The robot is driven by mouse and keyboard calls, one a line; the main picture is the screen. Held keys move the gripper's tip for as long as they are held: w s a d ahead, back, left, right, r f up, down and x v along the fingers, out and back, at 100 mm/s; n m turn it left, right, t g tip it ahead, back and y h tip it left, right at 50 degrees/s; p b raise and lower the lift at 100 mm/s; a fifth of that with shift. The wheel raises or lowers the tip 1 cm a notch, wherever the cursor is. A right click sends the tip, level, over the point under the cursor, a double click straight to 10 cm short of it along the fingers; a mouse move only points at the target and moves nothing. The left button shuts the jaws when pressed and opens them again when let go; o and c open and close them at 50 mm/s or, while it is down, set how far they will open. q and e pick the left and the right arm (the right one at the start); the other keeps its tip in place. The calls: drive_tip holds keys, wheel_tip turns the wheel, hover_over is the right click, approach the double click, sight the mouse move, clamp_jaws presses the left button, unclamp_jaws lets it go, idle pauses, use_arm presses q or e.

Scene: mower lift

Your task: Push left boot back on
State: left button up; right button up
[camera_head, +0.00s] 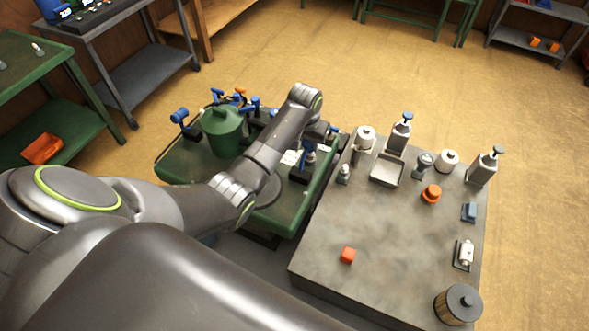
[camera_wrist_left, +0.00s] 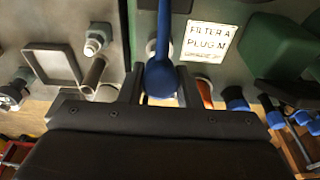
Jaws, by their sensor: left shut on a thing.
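A blue boot with a rounded end (camera_wrist_left: 160,76) lies between the two dark fingers of my left gripper (camera_wrist_left: 160,90) in the left wrist view. The gripper is shut on it. A narrow blue part runs up from it to the frame's top edge. In the head view the blue boot (camera_head: 306,151) shows at the right end of the green mower deck (camera_head: 184,163), below the end of my left arm. What lies under the boot is mostly hidden, so I cannot tell whether it is seated. My right gripper is not in view.
A green tank (camera_head: 222,131) and several blue-topped parts stand on the deck. A white label (camera_wrist_left: 210,43) is beside the boot.

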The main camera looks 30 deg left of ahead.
use_arm(q)
drive_tip(key=shift+w+f+b, duration=0.45)
drive_tip(key=shift+w+b, duration=0.05)
drive_tip(key=shift+w, duration=0.3)
drive_tip(key=shift+w+a+f+b, duration=0.1)
drive_tip(key=shift+w+f+b, duration=0.25)
drive_tip(key=shift+f+b, duration=0.35)
drive_tip(key=shift+w+f+b, duration=0.3)
drive_tip(key=shift+w+b, duration=0.05)
drive_tip(key=shift+b, duration=0.15)
drive_tip(key=shift+s+r, duration=0.1)
drive_tip(key=o, duration=0.7)
drive_tip(key=shift+f, duration=0.2)
drive_tip(key=shift+r, duration=0.1)
